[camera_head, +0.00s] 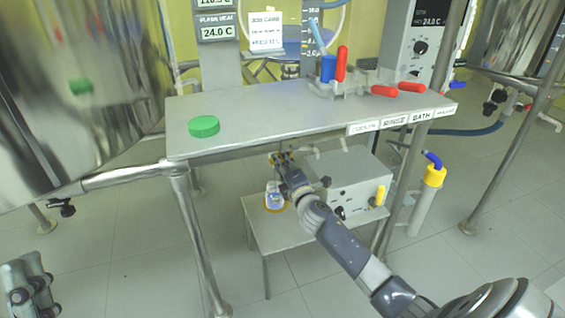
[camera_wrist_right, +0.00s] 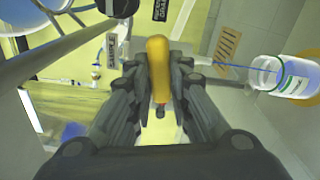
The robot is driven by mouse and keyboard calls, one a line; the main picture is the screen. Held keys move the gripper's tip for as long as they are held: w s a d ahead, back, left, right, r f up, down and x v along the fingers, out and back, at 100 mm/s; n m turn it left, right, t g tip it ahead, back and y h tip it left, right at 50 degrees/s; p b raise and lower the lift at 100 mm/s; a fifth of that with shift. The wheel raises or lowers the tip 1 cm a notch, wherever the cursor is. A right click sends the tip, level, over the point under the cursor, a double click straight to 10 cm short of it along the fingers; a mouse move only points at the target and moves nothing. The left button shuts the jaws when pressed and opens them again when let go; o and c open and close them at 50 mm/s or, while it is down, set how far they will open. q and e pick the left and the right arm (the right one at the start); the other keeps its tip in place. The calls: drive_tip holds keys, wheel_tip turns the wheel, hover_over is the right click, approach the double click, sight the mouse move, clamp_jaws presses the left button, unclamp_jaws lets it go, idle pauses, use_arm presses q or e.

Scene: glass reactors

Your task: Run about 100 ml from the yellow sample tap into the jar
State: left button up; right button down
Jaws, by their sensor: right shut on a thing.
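My right gripper (camera_head: 283,160) reaches under the steel bench. In the right wrist view it is shut on the yellow tap handle (camera_wrist_right: 158,60). The clear jar (camera_head: 274,196) with a white label stands on a low stand below the gripper. The jar also shows at the right of the wrist view (camera_wrist_right: 283,76), its mouth towards the tap. A thin blue stream (camera_wrist_right: 222,66) runs from the tap side into the jar, and some blue shows inside. The liquid level cannot be read. Part of my left gripper (camera_head: 30,285) shows at the lower left; its fingertips are unclear.
A green lid (camera_head: 204,126) lies on the steel bench (camera_head: 260,112), with red and blue handles at its back. A grey box (camera_head: 345,185) sits on the low stand (camera_head: 280,236) right of the jar. Bench legs stand close around; the floor in front is clear.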

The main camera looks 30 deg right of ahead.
use_arm(q)
drive_tip(key=shift+w+d+f+g, duration=0.15)
drive_tip(key=shift+w+f+g, duration=0.6)
drive_tip(key=shift+w, duration=0.3)
use_arm(e)
drive_tip(key=shift+m, duration=1.2)
drive_tip(key=c, duration=1.5)
unclamp_jaws()
drive_tip(key=v, duration=1.2)
